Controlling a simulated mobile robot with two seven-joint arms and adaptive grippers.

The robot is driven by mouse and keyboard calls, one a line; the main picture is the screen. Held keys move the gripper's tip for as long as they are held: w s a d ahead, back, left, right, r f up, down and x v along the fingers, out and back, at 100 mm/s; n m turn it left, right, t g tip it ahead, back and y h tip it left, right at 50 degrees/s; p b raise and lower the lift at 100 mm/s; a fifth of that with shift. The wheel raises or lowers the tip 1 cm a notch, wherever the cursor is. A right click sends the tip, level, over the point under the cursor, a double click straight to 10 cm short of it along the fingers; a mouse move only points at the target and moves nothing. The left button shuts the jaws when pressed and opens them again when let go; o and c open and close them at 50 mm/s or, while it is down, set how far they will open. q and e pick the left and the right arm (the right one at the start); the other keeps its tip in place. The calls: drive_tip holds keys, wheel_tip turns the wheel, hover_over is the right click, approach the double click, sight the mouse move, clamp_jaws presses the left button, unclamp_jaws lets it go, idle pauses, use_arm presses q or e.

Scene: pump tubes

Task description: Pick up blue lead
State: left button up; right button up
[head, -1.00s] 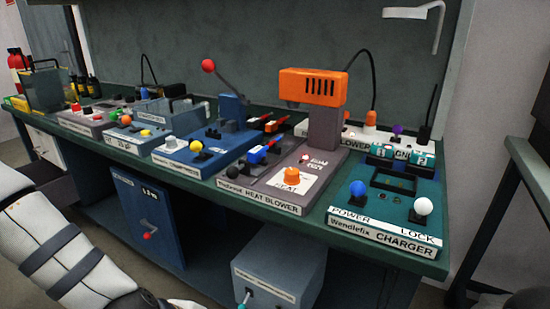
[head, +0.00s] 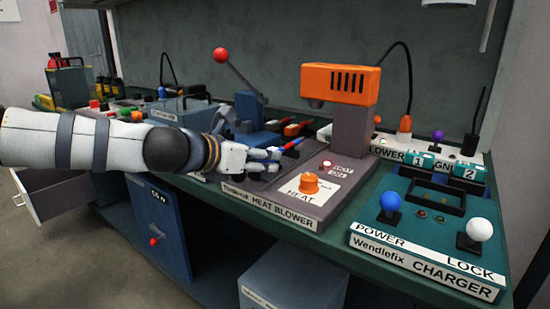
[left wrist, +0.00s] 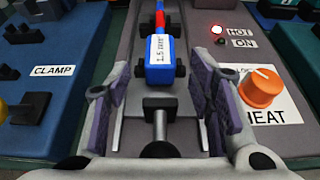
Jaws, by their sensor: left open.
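The blue lead (left wrist: 161,74) has a white label reading 1.5 and a red section beyond its blue body. It lies on the grey heat blower base between two dark posts. In the head view its red and blue end (head: 291,144) shows just past my fingers. My left gripper (head: 277,156) is open at the heat blower's left side. In the left wrist view the purple-padded fingers (left wrist: 160,92) stand apart on either side of the lead's near end, with no clear contact. My right gripper is not in view.
The orange heat knob (left wrist: 261,87) is close to the right finger. The orange blower head (head: 340,84) stands above and right. A blue clamp station (left wrist: 58,88) lies left, and the teal charger (head: 430,230) is at the right.

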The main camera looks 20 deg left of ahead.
use_arm(q)
drive_tip(key=shift+w+d+f, duration=0.2)
drive_tip(key=shift+w, duration=0.25)
clamp_jaws()
drive_tip(key=shift+r, duration=0.15)
